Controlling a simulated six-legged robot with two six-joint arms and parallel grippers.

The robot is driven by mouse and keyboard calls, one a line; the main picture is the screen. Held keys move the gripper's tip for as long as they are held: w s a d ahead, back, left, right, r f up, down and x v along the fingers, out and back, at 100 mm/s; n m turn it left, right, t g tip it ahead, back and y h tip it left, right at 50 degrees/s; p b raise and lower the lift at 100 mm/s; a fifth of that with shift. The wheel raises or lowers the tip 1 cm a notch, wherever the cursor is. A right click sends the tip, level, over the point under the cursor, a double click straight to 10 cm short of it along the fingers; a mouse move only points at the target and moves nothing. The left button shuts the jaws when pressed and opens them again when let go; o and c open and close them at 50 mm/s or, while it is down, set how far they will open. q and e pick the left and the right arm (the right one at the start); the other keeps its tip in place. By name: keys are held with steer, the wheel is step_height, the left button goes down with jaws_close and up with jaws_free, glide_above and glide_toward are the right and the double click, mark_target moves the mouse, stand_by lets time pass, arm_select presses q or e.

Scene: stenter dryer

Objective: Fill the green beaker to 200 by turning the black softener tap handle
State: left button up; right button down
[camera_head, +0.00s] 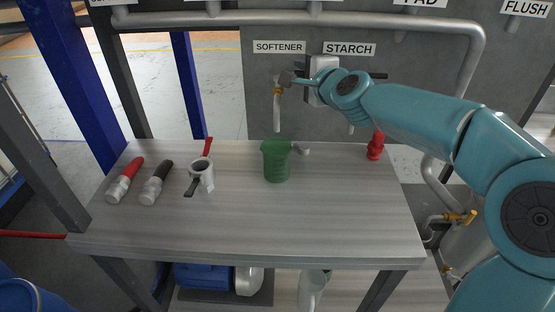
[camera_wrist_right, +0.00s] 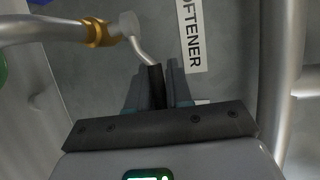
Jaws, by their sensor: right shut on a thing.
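The green beaker (camera_head: 276,163) stands upright on the metal table, below the spout of the softener tap (camera_head: 277,112). Its level marks and fill cannot be made out. The tap hangs under the SOFTENER label (camera_head: 279,47). My right gripper (camera_head: 290,78) is at the tap; its own body and wrist hide part of it. In the right wrist view, the fingers (camera_wrist_right: 157,90) are shut on the black handle (camera_wrist_right: 156,84), next to the tap's brass collar (camera_wrist_right: 95,33). A green patch at that view's left edge is too cut off to identify. My left gripper is not in view.
A red-handled tool (camera_head: 125,181), a black-handled tool (camera_head: 156,184) and a grey fitting (camera_head: 201,176) lie on the table's left. A red object (camera_head: 376,146) stands at the right back. The table's front middle is clear. A STARCH label (camera_head: 349,49) is beside the softener one.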

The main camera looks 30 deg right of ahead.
steer(key=m+h+p, duration=0.1)
steer(key=p, duration=0.1)
steer(key=s+m+h+p, duration=0.1)
steer(key=p, duration=0.2)
steer(key=g+h+p, duration=0.1)
steer(key=p, duration=0.1)
steer(key=shift+s+a+r+m+p, duration=0.15)
steer(key=shift+a+r+m+p, duration=0.2)
steer(key=shift+a+m, duration=0.05)
steer(key=shift+s+a+f+m+h+p, duration=0.1)
steer(key=shift+m+h+p, duration=0.3)
steer(key=shift+h, duration=0.3)
steer(key=shift+s+f+g+h, duration=0.15)
steer(key=shift+g+h, duration=0.15)
steer(key=shift+g, duration=0.2)
steer(key=shift+f+m, duration=0.15)
steer(key=shift+m, duration=0.15)
steer(key=shift+s+a+m+g+h+p, duration=0.3)
steer(key=shift+m+g+h+p, duration=0.15)
steer(key=shift+m+g+h, duration=0.4)
steer(key=shift+s+a+m+g+h+p, duration=0.2)
steer(key=shift+s+m+g+h+p, duration=0.2)
steer(key=shift+m+h, duration=0.45)
steer(key=shift+w, duration=0.1)
